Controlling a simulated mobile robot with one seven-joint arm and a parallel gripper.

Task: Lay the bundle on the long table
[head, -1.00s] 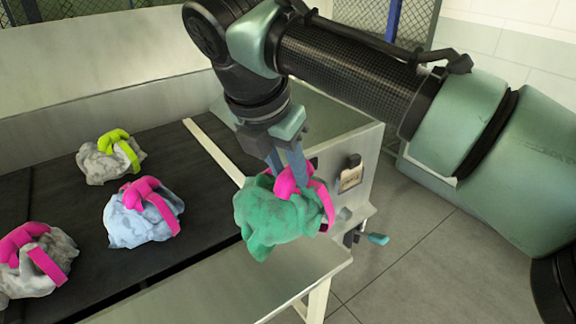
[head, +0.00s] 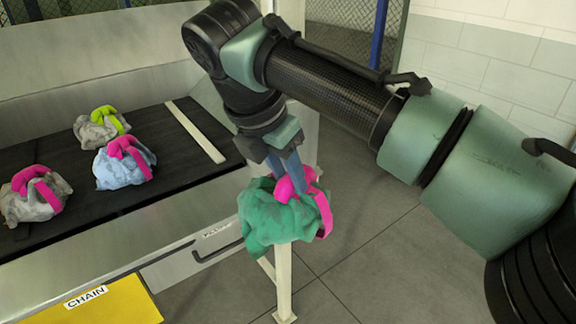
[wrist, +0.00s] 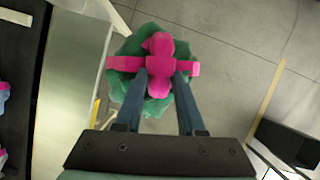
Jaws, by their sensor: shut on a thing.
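A green bundle (head: 272,218) with a pink knot and strap hangs from my gripper (head: 290,180). The fingers are shut on the pink knot. In the wrist view the bundle (wrist: 135,45) lies beyond my gripper's fingers (wrist: 158,75), with the grey floor below it. The bundle is off the near right end of a metal-sided table with a dark belt (head: 75,208), clear of its surface. I cannot tell whether this is the long table of the task.
On the belt sit a light blue bundle (head: 122,167), a grey one with a pink strap (head: 36,198) and a grey one with a lime strap (head: 98,133). A yellow panel marked CHAIN (head: 115,302) is at front left. Open tiled floor (head: 385,250) lies right.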

